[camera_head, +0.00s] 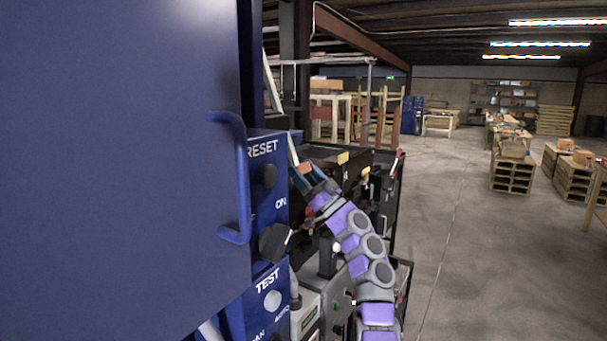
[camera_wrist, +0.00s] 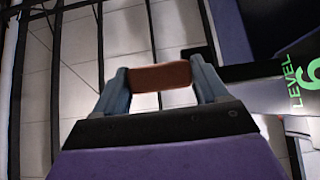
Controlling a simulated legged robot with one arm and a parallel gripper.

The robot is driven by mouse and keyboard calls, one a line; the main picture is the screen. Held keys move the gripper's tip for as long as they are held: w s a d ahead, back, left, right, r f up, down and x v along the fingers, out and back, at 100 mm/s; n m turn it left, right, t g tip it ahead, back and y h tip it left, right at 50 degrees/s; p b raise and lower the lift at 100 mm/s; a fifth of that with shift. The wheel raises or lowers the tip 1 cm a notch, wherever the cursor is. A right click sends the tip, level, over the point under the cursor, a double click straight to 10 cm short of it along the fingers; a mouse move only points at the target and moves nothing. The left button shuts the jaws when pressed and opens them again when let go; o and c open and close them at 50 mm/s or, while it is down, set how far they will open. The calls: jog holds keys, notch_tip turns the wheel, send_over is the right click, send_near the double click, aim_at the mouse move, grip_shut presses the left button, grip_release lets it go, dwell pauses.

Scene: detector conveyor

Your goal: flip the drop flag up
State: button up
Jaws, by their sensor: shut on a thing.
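A short red-brown block (camera_wrist: 161,76) sits between the two fingertips of my gripper (camera_wrist: 161,78) in the wrist view. The blue-grey fingers are shut on its two ends. It looks like the drop flag, but its mounting is hidden, so I cannot tell for sure. In the head view my gripper (camera_head: 303,170) is just right of the blue control panel, with a small orange-red patch at its fingertips.
A large blue door (camera_head: 120,160) with a handle (camera_head: 238,180) fills the left. Beside it is a blue panel (camera_head: 268,205) with RESET and TEST labels and dark knobs. Dark machinery (camera_head: 370,190) stands behind my arm. Open floor (camera_head: 480,260) lies to the right.

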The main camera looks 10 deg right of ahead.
jog(key=shift+d+r, duration=0.1)
jog(key=o, duration=1.4)
jog(key=shift+b+v, duration=2.8)
jog(key=shift+v, duration=3.25)
jog(key=shift+w, duration=0.1)
